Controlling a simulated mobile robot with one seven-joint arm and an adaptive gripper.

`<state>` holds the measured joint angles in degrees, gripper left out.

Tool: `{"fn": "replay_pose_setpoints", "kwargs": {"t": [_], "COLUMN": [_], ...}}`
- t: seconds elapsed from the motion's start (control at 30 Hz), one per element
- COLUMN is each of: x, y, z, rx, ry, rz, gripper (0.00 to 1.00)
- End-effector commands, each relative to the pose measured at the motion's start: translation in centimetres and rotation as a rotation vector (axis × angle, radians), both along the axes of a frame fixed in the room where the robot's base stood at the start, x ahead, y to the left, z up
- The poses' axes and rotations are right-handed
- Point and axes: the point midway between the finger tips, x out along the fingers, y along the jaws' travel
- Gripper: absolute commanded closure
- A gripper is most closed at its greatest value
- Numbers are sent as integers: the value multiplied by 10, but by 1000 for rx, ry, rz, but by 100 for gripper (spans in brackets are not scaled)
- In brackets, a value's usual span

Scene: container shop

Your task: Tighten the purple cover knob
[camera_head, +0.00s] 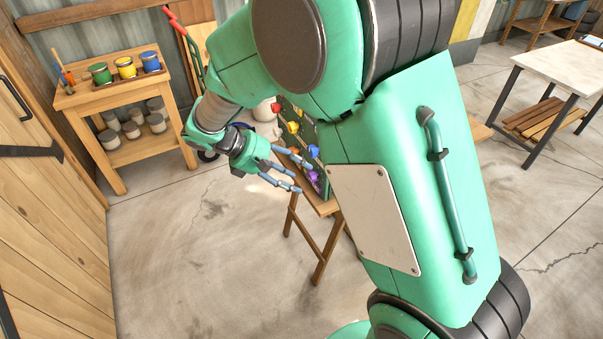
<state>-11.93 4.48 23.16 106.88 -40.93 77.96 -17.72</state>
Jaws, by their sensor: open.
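A dark green panel (308,132) with coloured knobs stands on a wooden table (327,207) in the middle of the view. The purple cover knob (313,175) shows low on the panel, small and partly hidden. My gripper (303,179) is open, its slim blue-grey fingers pointing right toward the lower part of the panel, close to the purple knob. I cannot tell whether a finger touches it. My arm hides the right side of the panel and much of the table.
A red knob (276,107), a yellow knob (293,127) and a blue knob (313,151) sit higher on the panel. A paint-can shelf (108,93) stands at the back left, a wooden door (45,215) at left. The floor (200,260) in front is clear.

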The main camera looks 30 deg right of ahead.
Motion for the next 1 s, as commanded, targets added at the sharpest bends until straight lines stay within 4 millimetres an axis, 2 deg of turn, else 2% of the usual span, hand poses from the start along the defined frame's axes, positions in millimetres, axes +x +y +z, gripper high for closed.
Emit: {"fn": "replay_pose_setpoints", "kwargs": {"t": [0.3,0.6,1.0], "x": [48,86,119], "y": [1,9,28], "z": [-47,-98,-169], "rx": [-182,-359,-576], "ry": [216,404,612], "rz": [153,297,465], "gripper": [48,48,48]}}
